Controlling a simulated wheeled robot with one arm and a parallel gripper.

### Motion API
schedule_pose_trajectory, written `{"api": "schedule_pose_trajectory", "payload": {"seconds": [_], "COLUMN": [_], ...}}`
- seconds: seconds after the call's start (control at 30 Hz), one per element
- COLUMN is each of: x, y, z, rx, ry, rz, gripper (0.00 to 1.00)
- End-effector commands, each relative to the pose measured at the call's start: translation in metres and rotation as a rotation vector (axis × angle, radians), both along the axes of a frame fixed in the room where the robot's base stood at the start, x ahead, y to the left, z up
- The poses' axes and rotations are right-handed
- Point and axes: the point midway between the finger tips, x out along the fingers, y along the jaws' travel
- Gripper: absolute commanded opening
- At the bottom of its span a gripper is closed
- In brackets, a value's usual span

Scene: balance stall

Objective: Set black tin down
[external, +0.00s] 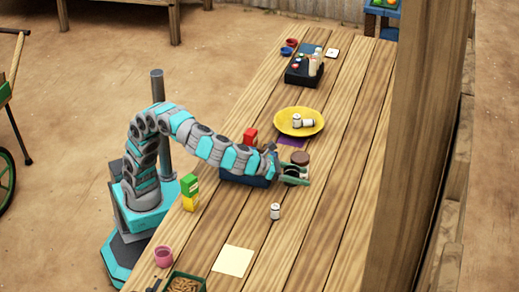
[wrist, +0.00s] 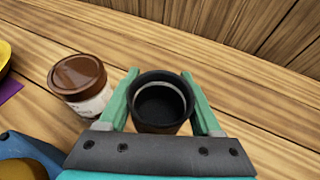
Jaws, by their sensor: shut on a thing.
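The black tin (wrist: 160,103) is a round, open-topped cup between the two green fingers of my gripper (wrist: 163,100) in the wrist view. My gripper is shut on it, with one finger on each side. The tin looks upright, and its inside looks empty. In the external view my gripper (external: 292,177) is over the plank table, and the tin is mostly hidden there. I cannot tell whether its bottom touches the wood.
A brown-lidded jar (wrist: 80,85) stands close to the left of my gripper. A blue tray (external: 243,181) lies under my forearm. A yellow dish (external: 281,123) with white tins is farther back. A white tin (external: 275,211) stands nearer the front. Table right of my gripper is clear.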

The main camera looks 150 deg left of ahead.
Motion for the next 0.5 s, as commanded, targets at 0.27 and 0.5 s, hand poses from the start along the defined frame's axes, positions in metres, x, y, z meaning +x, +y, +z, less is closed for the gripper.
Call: {"api": "schedule_pose_trajectory", "payload": {"seconds": [0.27, 0.5], "x": [0.0, 0.0], "y": [0.0, 0.0], "z": [-0.033, -0.067], "rx": [-0.001, 0.0], "ry": [0.001, 0.005], "rz": [-0.003, -0.001], "gripper": [0.11, 0.11]}}
